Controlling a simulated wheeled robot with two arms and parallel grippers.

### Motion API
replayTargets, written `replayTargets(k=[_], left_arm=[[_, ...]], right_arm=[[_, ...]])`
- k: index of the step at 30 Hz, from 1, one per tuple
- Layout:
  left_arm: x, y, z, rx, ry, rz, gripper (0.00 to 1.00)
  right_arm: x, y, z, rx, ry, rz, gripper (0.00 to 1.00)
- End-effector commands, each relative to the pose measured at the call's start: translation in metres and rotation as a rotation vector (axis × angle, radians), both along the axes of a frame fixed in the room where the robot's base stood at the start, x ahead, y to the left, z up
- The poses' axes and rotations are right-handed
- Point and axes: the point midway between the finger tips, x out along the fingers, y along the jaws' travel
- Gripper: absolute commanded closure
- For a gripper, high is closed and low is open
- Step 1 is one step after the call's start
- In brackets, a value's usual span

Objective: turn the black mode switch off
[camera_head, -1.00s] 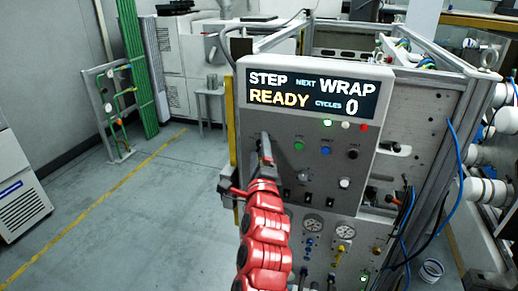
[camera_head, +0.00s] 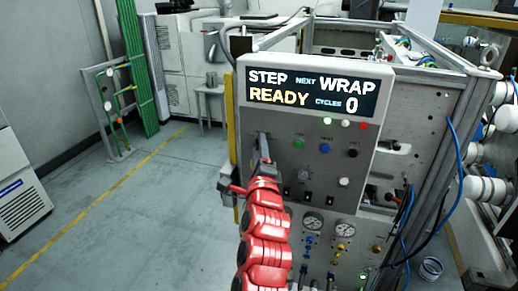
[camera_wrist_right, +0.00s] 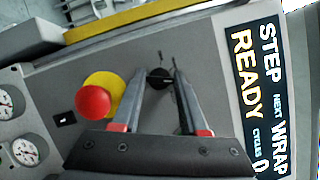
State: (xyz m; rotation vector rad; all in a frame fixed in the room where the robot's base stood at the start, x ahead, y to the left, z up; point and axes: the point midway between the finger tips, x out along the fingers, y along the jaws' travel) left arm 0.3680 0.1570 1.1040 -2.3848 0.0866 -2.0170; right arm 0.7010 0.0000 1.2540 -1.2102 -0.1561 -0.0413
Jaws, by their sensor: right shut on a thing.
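The black mode switch (camera_wrist_right: 160,79) is a dark round knob on the grey panel. In the right wrist view it sits between the fingertips of my right gripper (camera_wrist_right: 165,73), which is shut on it. In the head view my right gripper (camera_head: 264,147) reaches the left side of the panel (camera_head: 283,178) and hides the switch. Part of the knob is covered by the fingers, so its exact angle is hard to tell. The display (camera_head: 314,94) reads STEP, NEXT WRAP, READY, CYCLES 0. My left gripper is not in view.
A red mushroom button (camera_wrist_right: 93,102) on a yellow disc is close beside my fingers. Green (camera_head: 299,143), blue (camera_head: 325,149) and black (camera_head: 352,153) buttons sit to the right on the panel. Gauges (camera_head: 312,224) are lower down.

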Motion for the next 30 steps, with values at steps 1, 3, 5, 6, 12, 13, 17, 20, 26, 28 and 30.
replayTargets(k=[1,3,5,6,12,13,17,20,26,28,30], left_arm=[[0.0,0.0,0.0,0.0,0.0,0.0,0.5],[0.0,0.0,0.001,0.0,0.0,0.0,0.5],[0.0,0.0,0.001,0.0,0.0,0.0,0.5],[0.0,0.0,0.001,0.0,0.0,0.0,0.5],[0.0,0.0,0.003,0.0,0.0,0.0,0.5],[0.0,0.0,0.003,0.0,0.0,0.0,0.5],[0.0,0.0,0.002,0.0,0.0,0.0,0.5],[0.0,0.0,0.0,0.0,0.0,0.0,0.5],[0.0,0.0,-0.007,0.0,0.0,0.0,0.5],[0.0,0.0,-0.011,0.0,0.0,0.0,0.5],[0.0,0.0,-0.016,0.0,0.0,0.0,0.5]], right_arm=[[0.0,0.0,0.001,-0.009,0.002,0.0,1.0],[0.0,0.0,0.002,-0.032,0.006,0.0,1.0],[0.0,0.0,0.002,-0.056,0.015,0.0,1.0],[0.0,0.0,0.002,-0.077,0.023,0.0,1.0],[0.0,0.001,0.003,-0.22,0.069,0.002,1.0],[0.0,0.001,0.003,-0.246,0.075,0.001,1.0],[0.0,0.001,0.003,-0.363,0.114,0.0,1.0],[0.0,0.001,0.004,-0.452,0.141,0.0,1.0],[0.0,0.001,0.003,-0.633,0.2,-0.001,1.0],[0.0,0.001,0.002,-0.697,0.223,0.0,1.0],[0.0,0.001,0.001,-0.762,0.244,-0.002,1.0]])
